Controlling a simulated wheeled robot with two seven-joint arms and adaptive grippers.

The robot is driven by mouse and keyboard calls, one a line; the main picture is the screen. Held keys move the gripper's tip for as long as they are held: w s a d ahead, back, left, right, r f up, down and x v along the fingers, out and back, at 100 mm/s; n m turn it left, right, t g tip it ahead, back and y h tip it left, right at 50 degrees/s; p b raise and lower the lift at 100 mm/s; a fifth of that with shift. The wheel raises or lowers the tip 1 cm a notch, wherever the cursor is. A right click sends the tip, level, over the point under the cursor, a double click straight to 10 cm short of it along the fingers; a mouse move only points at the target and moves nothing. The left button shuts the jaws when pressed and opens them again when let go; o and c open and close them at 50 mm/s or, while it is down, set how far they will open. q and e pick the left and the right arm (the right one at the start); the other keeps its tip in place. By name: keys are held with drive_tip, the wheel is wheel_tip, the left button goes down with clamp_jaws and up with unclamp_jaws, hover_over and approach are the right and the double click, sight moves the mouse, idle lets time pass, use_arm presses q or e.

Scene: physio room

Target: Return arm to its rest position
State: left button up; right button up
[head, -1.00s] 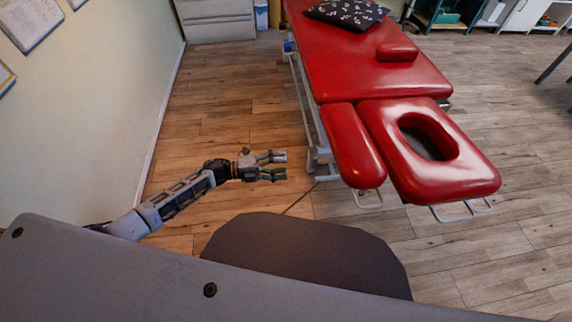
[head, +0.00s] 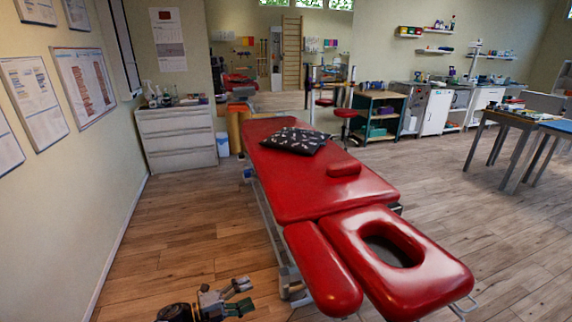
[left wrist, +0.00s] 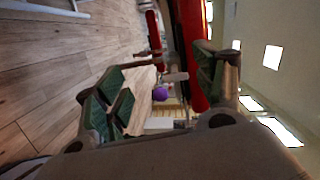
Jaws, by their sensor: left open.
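My left gripper (head: 228,297) is at the bottom of the head view, left of the near end of the red treatment table. It is open and nothing shows between its fingers. In the left wrist view the two green-padded fingers of the left gripper (left wrist: 165,88) stand wide apart. Most of my left arm is below the edge of the head view. My right gripper is in neither view.
The red treatment table (head: 305,190) stands close to the right of the gripper, with a dark patterned pillow (head: 295,140) on it. A wall is on the left. A white drawer cabinet (head: 178,138) stands behind. Wooden floor (head: 190,240) between wall and table is clear.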

use_arm(q)
drive_tip(key=w+a+f+n+t+y, duration=0.3)
drive_tip(key=w+a+n+t+y, duration=0.2)
drive_tip(key=w+a+n+y, duration=0.25)
drive_tip(key=w+a+f+n+g+y, duration=0.1)
drive_tip(key=a+f+n+g+y, duration=0.1)
drive_tip(key=a+n+y, duration=0.9)
drive_tip(key=s+d+f+n+g+h, duration=0.1)
drive_tip(key=s+d+f+n+g, duration=0.1)
drive_tip(key=s, duration=0.9)
drive_tip(key=s+d+f+n+g+h, duration=0.1)
drive_tip(key=s+d+f+n+g, duration=0.2)
drive_tip(key=s+d+f, duration=0.3)
drive_tip(key=s+d+f+n+g+h+p, duration=0.1)
drive_tip(key=s+d+f+g, duration=0.3)
drive_tip(key=s+f, duration=0.5)
drive_tip(key=s+n, duration=0.1)
drive_tip(key=s, duration=0.7)
drive_tip(key=shift+s+f+h, duration=0.2)
drive_tip(key=shift+h, duration=0.15)
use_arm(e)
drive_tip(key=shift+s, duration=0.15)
use_arm(q)
drive_tip(key=shift+s+f+n+p, duration=0.15)
drive_tip(key=shift+n+p, duration=0.1)
drive_tip(key=shift+p, duration=0.35)
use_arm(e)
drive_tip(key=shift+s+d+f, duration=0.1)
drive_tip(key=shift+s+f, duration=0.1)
